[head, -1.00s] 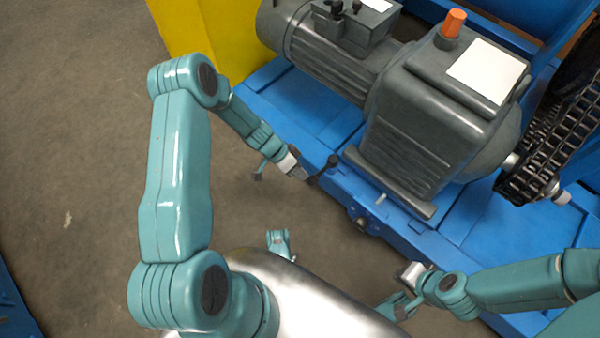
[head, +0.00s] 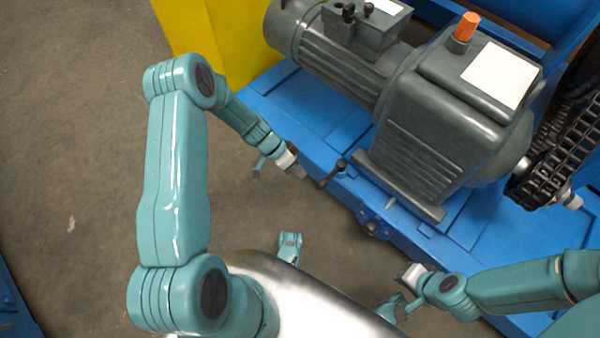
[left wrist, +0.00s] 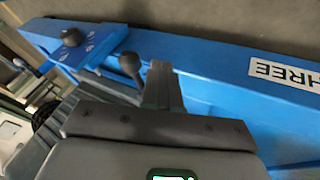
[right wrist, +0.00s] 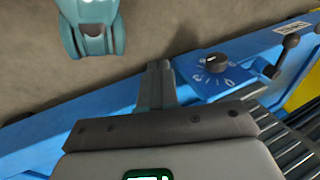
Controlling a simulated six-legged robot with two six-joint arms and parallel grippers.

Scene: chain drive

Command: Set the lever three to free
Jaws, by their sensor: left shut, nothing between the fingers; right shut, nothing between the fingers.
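The lever (head: 333,172), a dark bar with a round black knob, stands at the near edge of the blue frame. It also shows in the right wrist view (right wrist: 286,54). In the left wrist view its knob (left wrist: 130,62) appears just left of my fingers. A white label reading THREE (left wrist: 286,74) is upside down on the frame there. My left gripper (head: 302,174) is shut and empty, just left of the lever in the head view, with a small gap. My right gripper (head: 408,272) is shut and empty, in front of the frame. The lever's position marks are not readable.
A black rotary knob (right wrist: 214,62) on a blue plate with white marks sits along the frame edge. A grey motor and gearbox (head: 430,130) stand on the blue frame, with a chain (head: 562,145) at right. Bare floor (head: 80,130) lies at left.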

